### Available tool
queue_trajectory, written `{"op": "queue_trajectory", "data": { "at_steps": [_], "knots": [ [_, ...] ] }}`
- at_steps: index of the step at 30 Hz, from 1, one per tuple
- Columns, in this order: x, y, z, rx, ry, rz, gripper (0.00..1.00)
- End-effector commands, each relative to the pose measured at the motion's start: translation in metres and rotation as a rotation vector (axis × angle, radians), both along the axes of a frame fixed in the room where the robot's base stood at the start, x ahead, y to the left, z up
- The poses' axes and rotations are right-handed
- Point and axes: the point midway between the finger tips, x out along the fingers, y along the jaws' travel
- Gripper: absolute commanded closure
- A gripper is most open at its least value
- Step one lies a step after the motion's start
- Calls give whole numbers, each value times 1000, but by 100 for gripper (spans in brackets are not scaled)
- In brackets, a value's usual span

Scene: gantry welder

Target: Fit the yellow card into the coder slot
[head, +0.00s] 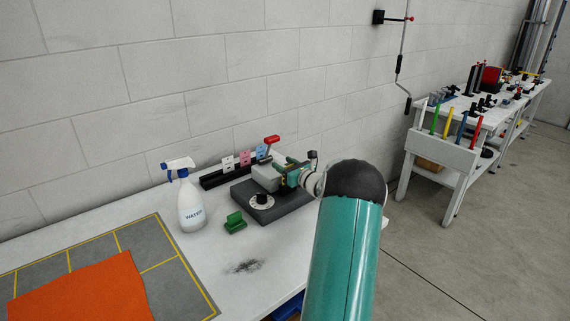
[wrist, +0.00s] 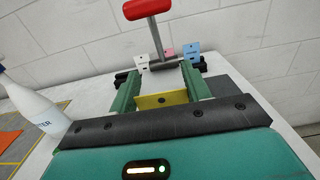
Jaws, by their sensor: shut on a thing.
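My gripper (wrist: 160,82) is shut on the yellow card (wrist: 162,100), which shows between its two green fingers in the wrist view. In the head view my gripper (head: 287,174) is over the right part of the coder (head: 262,200), a dark base with a grey body, a white dial and a red-handled lever. The red lever handle (wrist: 148,8) also stands beyond the fingers in the wrist view. The yellow card cannot be made out in the head view. The coder slot is hidden, so I cannot tell whether the card touches it.
A black rack (head: 215,180) with white, pink and blue cards stands behind the coder. A water spray bottle (head: 190,205) and a green block (head: 235,223) stand left of it. An orange cloth (head: 80,292) lies on a grey mat. The front tabletop has a dark smudge.

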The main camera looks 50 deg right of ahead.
Motion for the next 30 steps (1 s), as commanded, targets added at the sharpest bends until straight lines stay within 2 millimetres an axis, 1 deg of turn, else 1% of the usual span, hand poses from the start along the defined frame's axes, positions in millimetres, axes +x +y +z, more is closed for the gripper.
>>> {"op": "queue_trajectory", "data": {
  "at_steps": [30],
  "knots": [
    [0, 0, -23, 0, 0, 0, 73]
  ]
}}
